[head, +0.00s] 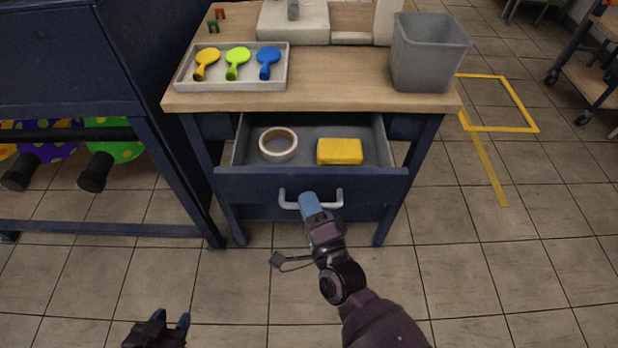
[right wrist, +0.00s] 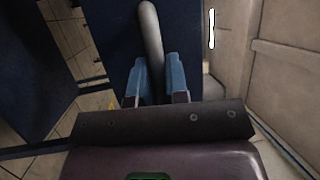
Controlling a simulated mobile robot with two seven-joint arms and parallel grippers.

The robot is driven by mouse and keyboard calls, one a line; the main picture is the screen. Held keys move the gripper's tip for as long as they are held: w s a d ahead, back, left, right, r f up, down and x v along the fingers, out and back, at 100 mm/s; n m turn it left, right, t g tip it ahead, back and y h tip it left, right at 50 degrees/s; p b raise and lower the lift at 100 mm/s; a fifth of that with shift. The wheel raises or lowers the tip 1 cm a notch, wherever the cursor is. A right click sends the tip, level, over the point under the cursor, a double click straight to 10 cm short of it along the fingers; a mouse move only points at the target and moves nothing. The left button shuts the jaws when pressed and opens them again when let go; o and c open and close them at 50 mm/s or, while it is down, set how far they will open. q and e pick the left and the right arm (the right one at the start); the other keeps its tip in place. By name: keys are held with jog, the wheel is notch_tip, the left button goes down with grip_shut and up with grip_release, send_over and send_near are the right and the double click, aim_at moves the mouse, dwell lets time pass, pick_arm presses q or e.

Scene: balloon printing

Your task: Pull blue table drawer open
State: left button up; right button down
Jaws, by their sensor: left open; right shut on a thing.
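The blue table (head: 430,150) has a wooden top, and its blue drawer (head: 245,185) is pulled out. A roll of tape (head: 278,144) and a yellow block (head: 340,151) lie inside it. The drawer's pale bar handle (head: 333,204) is on its front. My right gripper (head: 309,202) is at the handle. In the right wrist view its two blue fingers (right wrist: 154,82) are shut around the handle bar (right wrist: 150,35). My left gripper (head: 168,328) is open and empty, low over the floor at the bottom left, away from the table.
On the tabletop are a tray (head: 232,86) with yellow, green and blue paddle-shaped things, a grey bin (head: 428,52) and a pale machine (head: 294,22). A dark blue rack (head: 165,165) stands close on the left. The tiled floor in front is clear.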

jog(key=s, duration=0.4)
dwell(0.3)
jog(key=c, duration=1.1)
grip_release()
jog(key=shift+c, duration=0.2)
jog(key=v, duration=1)
jog(key=shift+s+d+p, duration=0.2)
jog(key=shift+s+p, duration=0.1)
jog(key=shift+p, duration=0.1)
